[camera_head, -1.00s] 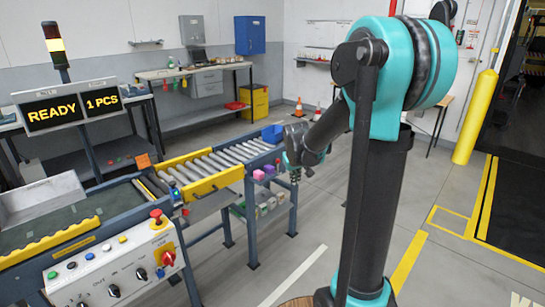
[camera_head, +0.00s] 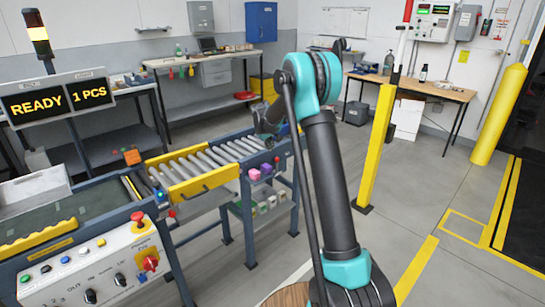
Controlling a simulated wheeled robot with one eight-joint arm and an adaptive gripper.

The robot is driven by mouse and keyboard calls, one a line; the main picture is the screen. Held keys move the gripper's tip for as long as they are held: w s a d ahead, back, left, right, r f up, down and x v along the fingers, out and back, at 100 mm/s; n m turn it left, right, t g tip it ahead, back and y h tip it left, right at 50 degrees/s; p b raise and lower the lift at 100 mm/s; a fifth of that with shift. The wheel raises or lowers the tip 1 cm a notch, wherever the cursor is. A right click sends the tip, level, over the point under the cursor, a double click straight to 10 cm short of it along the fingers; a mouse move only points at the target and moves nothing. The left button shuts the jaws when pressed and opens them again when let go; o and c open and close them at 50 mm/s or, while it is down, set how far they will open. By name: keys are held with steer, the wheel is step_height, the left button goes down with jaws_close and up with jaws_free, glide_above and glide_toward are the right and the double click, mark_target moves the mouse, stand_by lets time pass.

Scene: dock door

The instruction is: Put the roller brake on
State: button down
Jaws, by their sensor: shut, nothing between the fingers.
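The roller conveyor (camera_head: 205,162) has grey rollers, a blue-grey frame and a yellow plate (camera_head: 206,185) along its near side. I cannot tell whether any of these is the roller brake. My gripper (camera_head: 266,139) is shut and empty, small in the picture, at the conveyor's far end above the rail. My wrist partly hides it, and I cannot tell whether it touches anything.
A control panel (camera_head: 95,270) with a red mushroom button (camera_head: 137,218) and a red rotary switch (camera_head: 150,263) stands front left. A sign (camera_head: 58,100) reads READY 1 PCS. A yellow post (camera_head: 377,150) stands right of my arm. Open floor lies at right.

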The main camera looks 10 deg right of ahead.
mark_target(275, 158)
stand_by(0.3)
steer(key=x, duration=1)
steer(key=shift+w+d+r, duration=0.1)
steer(key=shift+d, duration=0.05)
steer(key=shift+w+d, duration=0.15)
steer(key=shift+d, duration=0.05)
steer(key=shift+w+d+r+g+y, duration=0.15)
steer(key=shift+w+d+g+y, duration=0.1)
steer(key=shift+d+g+y, duration=0.2)
steer(key=shift+w+d+m+g+y, duration=0.3)
steer(key=shift+w+d+g+y, duration=0.25)
steer(key=shift+d+y, duration=0.25)
steer(key=w+d+g+y, duration=0.1)
steer(key=d+y, duration=0.1)
steer(key=w+d+f+g+y, duration=0.1)
steer(key=w, duration=0.1)
steer(key=shift+d+m+g+y, duration=0.3)
steer(key=shift+d+y, duration=0.05)
steer(key=shift+d, duration=0.05)
steer(key=shift+w+d+f, duration=0.55)
steer(key=shift+d+f, duration=0.15)
steer(key=shift+d, duration=0.1)
steer(key=shift+w+d+f, duration=0.55)
steer(key=shift+d+f, duration=0.1)
steer(key=shift+d, duration=0.1)
